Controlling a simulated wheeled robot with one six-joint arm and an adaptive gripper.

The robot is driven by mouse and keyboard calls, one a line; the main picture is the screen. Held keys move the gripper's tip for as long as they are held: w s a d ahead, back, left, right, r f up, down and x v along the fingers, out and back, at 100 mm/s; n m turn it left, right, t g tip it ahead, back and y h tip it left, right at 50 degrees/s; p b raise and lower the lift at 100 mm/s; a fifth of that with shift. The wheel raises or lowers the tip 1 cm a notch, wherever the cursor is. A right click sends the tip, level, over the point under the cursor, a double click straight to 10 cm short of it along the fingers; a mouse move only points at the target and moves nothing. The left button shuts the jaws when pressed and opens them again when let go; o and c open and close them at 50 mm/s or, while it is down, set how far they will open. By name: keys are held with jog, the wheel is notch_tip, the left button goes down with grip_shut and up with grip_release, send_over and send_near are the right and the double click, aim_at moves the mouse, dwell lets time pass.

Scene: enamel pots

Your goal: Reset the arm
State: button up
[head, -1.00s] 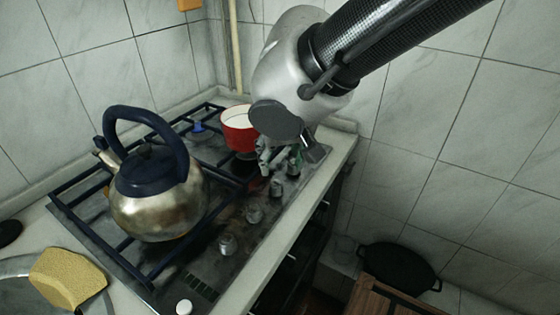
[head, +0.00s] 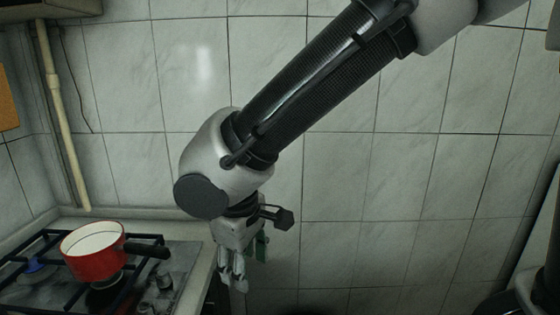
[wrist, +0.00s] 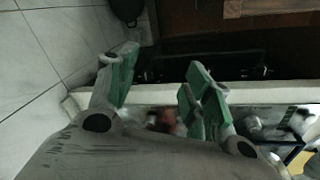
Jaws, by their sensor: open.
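My gripper (head: 238,280) hangs pointing down from my arm in the head view, just right of the stove's right edge. In the wrist view my gripper (wrist: 155,85) shows its green-padded fingers spread apart with nothing between them. A red pot (head: 92,262) with a white inside and a dark handle stands on the stove at the lower left of the head view. My gripper is apart from the pot, to the right of its handle.
The gas stove (head: 180,280) has dark grates and knobs along its right edge. A pale counter strip (wrist: 270,93) runs beside it. A tiled wall (head: 350,200) stands behind my arm. A dark pan (wrist: 127,10) shows at the top of the wrist view.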

jog(key=w+d+r+m, duration=0.2)
jog(key=d+r, duration=0.1)
jog(key=d, duration=0.9)
jog(key=w+d+r+m, duration=0.2)
jog(key=d, duration=1)
jog(key=s+d+r+m, duration=0.1)
jog(key=d+m, duration=0.2)
jog(key=d, duration=0.3)
jog(key=s+d+r+m+t, duration=0.1)
jog(key=s+d+r+m, duration=0.1)
jog(key=d, duration=0.4)
jog(key=s+d+r+m+t, duration=0.1)
jog(key=s+d+r+m, duration=0.1)
jog(key=d+m, duration=0.2)
jog(key=d, duration=0.3)
grip_shut()
